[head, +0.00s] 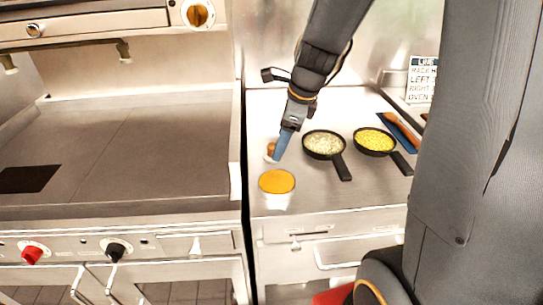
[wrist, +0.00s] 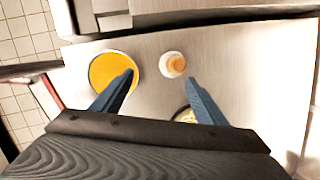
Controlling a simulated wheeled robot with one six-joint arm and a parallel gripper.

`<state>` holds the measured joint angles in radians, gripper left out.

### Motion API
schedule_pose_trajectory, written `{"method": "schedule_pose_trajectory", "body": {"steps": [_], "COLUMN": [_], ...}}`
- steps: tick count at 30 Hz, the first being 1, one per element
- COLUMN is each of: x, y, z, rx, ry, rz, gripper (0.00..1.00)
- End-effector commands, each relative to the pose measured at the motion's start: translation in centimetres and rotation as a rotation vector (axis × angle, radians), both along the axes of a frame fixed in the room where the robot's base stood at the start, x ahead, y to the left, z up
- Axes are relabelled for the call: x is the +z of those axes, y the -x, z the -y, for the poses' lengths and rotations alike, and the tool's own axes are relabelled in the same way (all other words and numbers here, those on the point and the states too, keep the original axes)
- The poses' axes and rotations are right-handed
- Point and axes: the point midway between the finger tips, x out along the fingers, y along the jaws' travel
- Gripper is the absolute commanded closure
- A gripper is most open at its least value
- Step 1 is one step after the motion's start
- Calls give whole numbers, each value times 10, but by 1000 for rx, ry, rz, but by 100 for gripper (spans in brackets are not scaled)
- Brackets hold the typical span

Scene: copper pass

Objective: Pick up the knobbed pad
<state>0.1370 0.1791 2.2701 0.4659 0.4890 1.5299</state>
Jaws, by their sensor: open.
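The knobbed pad (head: 270,151) is a small white round piece with an orange-brown knob, standing on the steel counter. In the head view my gripper's finger partly covers it. It shows whole in the wrist view (wrist: 174,65), just beyond the fingertips and nearer the right finger. My gripper (head: 279,157) points down at the counter beside the pad. In the wrist view my gripper (wrist: 159,78) has its two blue fingers wide apart with nothing between them. I cannot tell the exact height of the fingertips above the counter.
A white bowl of orange food (head: 277,183) stands close in front of the pad. Two dark pans, one with pale food (head: 323,144) and one with yellow food (head: 374,141), stand to the right. A flat griddle (head: 130,145) lies left, across a gap. The front right counter is clear.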

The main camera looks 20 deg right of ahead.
Motion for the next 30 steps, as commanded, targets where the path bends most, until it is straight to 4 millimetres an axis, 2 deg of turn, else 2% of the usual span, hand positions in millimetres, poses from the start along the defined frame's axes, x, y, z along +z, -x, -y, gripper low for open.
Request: {"method": "schedule_pose_trajectory", "body": {"steps": [3, 9, 13, 20, 30], "x": [2, 4, -1, -23, -65], "y": [-19, -35, -39, -45, -54], "z": [4, 7, 5, 0, -10], "rx": [-218, -429, -465, -464, -463], "ry": [-83, -168, -184, -184, -183], "rz": [-17, -38, -45, -46, -43], "gripper": [33, 33, 33, 33, 33]}}
